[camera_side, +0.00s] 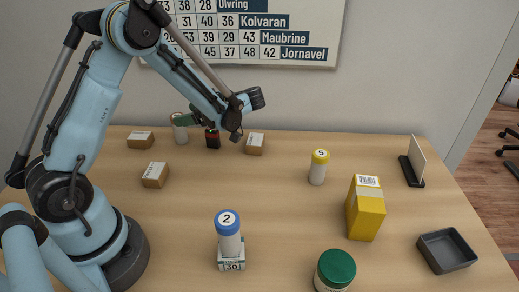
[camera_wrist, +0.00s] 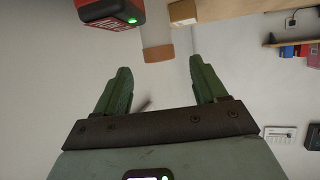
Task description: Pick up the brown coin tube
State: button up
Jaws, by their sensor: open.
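The brown coin tube (camera_side: 180,134) stands upright at the back left of the counter in the side view, its top partly hidden behind my green fingers. In the wrist view the tube, with its brown end (camera_wrist: 158,53), shows just ahead of my fingertips, roughly midway between them. My gripper (camera_side: 188,119) reaches toward it from the right at the height of its upper part. In the wrist view my gripper (camera_wrist: 160,68) is open with nothing between the fingers. I cannot tell whether a finger touches the tube.
A red-and-black object (camera_side: 212,139) stands close right of the tube. Small cardboard boxes (camera_side: 140,140) (camera_side: 255,144) (camera_side: 155,175) lie nearby. A yellow-capped tube (camera_side: 318,170), yellow carton (camera_side: 366,212), blue-capped tube (camera_side: 229,243), green-lidded jar (camera_side: 335,269) and dark tray (camera_side: 446,251) are farther off.

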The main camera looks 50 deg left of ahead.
aim_at(180, 129)
jog(key=shift+x, duration=2.65)
jog(key=c, duration=1.2)
jog(key=shift+o, duration=0.2)
jog(key=shift+r, duration=0.1)
